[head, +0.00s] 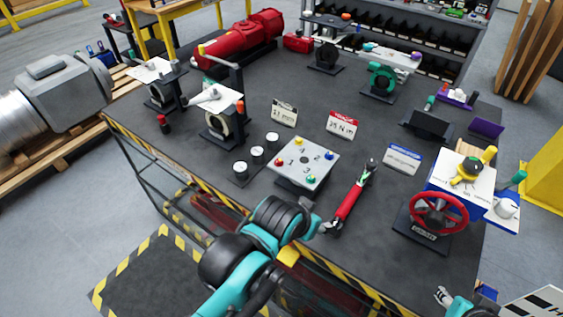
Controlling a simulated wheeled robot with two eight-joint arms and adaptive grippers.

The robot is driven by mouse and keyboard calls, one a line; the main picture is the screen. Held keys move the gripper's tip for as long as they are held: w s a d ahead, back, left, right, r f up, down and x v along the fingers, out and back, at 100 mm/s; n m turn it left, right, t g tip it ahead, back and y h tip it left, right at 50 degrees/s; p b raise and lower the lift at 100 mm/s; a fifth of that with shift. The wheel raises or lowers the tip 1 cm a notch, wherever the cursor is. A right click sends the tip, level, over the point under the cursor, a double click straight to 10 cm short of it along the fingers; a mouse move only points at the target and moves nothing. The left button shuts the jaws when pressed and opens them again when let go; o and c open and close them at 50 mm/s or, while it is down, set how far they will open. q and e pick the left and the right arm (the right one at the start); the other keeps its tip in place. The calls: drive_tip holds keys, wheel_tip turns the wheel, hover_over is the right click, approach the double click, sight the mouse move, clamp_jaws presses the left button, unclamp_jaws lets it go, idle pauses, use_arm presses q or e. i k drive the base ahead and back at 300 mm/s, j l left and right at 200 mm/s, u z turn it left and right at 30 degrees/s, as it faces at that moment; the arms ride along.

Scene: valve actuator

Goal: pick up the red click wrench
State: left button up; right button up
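The red click wrench (349,204) lies on the dark tabletop right of centre, near the table's front edge. It runs diagonally, with its dark head (372,164) pointing up and away and its handle end toward the front edge. My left arm reaches in from the bottom, and its black and teal links hide most of my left gripper, which lies close to the handle end. I cannot tell its finger opening or whether it touches the wrench. My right gripper (443,297) shows small and pale at the bottom right, apart from the wrench; its opening is unclear.
A square panel with coloured knobs (307,162) stands left of the wrench. A red handwheel valve (439,213) stands to its right. A blue and white card (403,159) lies beyond it. Bare tabletop surrounds the wrench.

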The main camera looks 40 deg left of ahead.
sight(344, 209)
drive_tip(key=k+j+z, duration=0.1)
drive_tip(key=z, duration=0.25)
drive_tip(key=k+j+z, duration=0.1)
drive_tip(key=j+z, duration=0.25)
drive_tip(key=k+j+z, duration=0.15)
drive_tip(key=z, duration=0.2)
